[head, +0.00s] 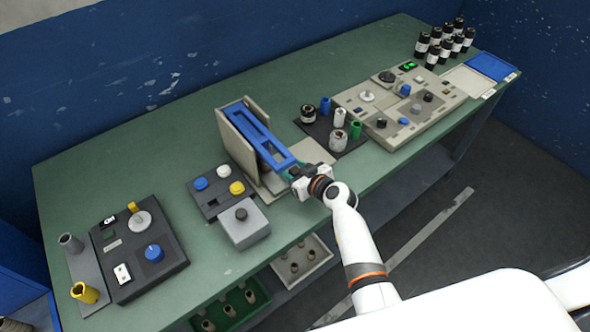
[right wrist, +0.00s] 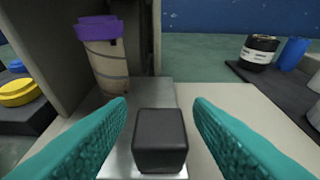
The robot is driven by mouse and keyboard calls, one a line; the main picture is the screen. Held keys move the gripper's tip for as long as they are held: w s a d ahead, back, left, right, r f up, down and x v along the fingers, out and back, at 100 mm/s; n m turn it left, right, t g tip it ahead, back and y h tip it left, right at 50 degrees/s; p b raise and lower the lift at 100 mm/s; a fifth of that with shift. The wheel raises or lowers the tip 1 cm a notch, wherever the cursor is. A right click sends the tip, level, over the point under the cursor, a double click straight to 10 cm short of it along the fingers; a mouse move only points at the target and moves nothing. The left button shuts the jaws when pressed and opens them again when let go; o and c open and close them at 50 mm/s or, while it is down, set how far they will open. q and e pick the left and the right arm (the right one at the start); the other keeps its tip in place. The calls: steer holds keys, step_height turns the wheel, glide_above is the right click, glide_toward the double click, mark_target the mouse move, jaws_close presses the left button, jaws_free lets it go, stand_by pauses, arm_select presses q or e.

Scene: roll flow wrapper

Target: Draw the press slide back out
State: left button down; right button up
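The press (head: 236,139) is a beige upright frame with a slanted blue top, standing near the middle of the bench. In the right wrist view, the slide (right wrist: 110,165) is a pale metal strip with a black block handle (right wrist: 160,140) at its near end. A beige roll with a purple top (right wrist: 105,60) stands by the press's grey wall behind the handle. My right gripper (head: 291,172) is at the front of the press; its teal fingers (right wrist: 160,112) are open on either side of the handle, with a visible gap at each side. My left gripper is out of view.
A dark tray (head: 318,128) with several small cylinders lies right of the press, beside a beige control panel (head: 425,85). A button box (head: 207,205) and grey box (head: 245,225) stand left of the press. A dark panel (head: 125,270) is farther left. Bins sit below the bench.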

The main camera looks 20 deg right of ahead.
mark_target(328, 159)
jaws_close()
steer(key=w+d+b, duration=0.1)
steer(key=d+b, duration=0.1)
steer(key=d, duration=0.1)
steer(key=w+d+b, duration=0.1)
steer(key=d+b, duration=0.2)
steer(key=d, duration=0.1)
steer(key=w+d+b, duration=0.2)
steer(key=d+b, duration=0.1)
steer(key=d, duration=0.1)
steer(key=shift+d+f, duration=0.25)
steer(key=shift+w+d+r+b, duration=0.1)
steer(key=shift+w+d+b, duration=0.05)
steer(key=shift+d+b, duration=0.15)
steer(key=shift+r, duration=0.25)
steer(key=shift+c, duration=1)
jaws_free()
steer(key=shift+o, duration=1.4)
steer(key=shift+d+f, duration=0.1)
steer(key=shift+d, duration=0.05)
